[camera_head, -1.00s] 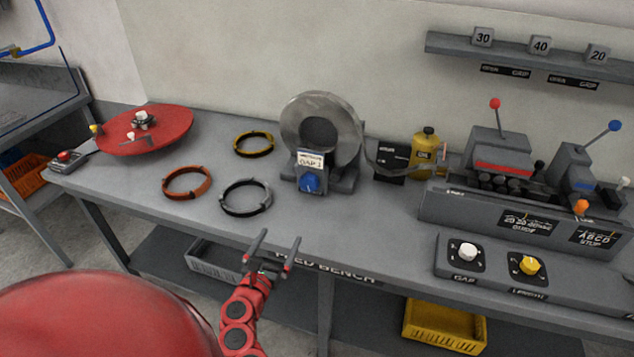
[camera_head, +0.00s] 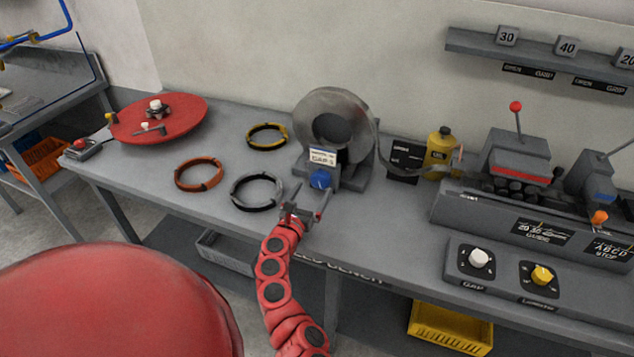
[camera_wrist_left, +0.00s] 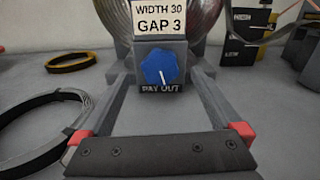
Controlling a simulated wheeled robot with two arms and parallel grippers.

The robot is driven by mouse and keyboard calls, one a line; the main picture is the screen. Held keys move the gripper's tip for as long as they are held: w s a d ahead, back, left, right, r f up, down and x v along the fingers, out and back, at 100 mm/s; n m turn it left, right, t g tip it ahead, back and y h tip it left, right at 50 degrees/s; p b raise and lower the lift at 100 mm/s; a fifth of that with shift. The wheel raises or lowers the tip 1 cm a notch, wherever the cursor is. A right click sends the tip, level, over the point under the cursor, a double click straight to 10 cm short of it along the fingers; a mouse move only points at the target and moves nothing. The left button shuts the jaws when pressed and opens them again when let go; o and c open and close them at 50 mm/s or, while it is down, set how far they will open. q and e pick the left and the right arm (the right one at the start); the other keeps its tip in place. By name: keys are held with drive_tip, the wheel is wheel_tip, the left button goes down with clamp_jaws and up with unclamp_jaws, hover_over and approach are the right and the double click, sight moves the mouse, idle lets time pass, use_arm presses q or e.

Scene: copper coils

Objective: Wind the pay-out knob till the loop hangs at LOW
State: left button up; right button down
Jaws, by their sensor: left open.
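The blue pay-out knob (camera_head: 320,179) sits on the front of the grey coil stand; in the left wrist view the knob (camera_wrist_left: 160,68) has a white pointer line aimed down, slightly right, above a PAY OUT label. A grey steel coil (camera_head: 334,131) stands upright behind it. A strip loop (camera_head: 405,165) sags from the coil toward the machine on the right, in front of a black card (camera_head: 403,160) whose marks I cannot read. My left gripper (camera_head: 305,205) is open and empty, just in front of the knob and apart from it. My right gripper is not in view.
Orange (camera_head: 200,174), yellow (camera_head: 266,136) and grey (camera_head: 257,190) rings lie left of the coil. A red turntable (camera_head: 185,108) is at the far left. A yellow bottle (camera_head: 440,150) stands right of the card. A GAP dial panel (camera_head: 500,290) is at the front right.

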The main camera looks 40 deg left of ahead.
sight(319, 181)
use_arm(q)
drive_tip(key=shift+x, duration=2)
drive_tip(key=shift+f, duration=0.1)
drive_tip(key=c, duration=1.4)
